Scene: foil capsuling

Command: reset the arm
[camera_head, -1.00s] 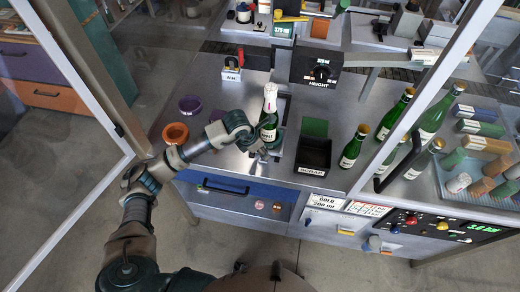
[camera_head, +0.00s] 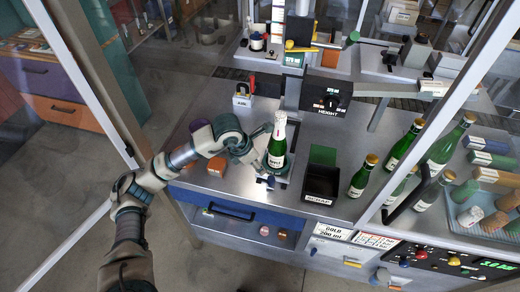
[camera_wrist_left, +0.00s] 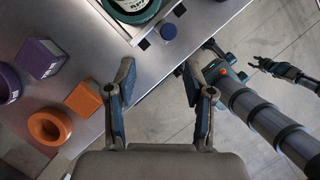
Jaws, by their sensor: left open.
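My left arm comes in from the left in the head view. Its gripper (camera_head: 256,160) is just left of and in front of the green bottle (camera_head: 275,155) with a white foil top. The bottle stands upright on a small fixture at the bench front. In the left wrist view my left gripper (camera_wrist_left: 162,92) has its two fingers spread with nothing between them. A small dark pronged hand (camera_wrist_left: 268,66), perhaps my right gripper, is over the floor.
A blue knob (camera_wrist_left: 168,32) is by the bottle. An orange bowl (camera_wrist_left: 50,126), orange block (camera_wrist_left: 84,98) and purple block (camera_wrist_left: 41,58) lie left of the fingers. A black scrap bin (camera_head: 321,182) and several green bottles (camera_head: 405,145) stand to the right. A glass-door frame (camera_head: 80,75) is at left.

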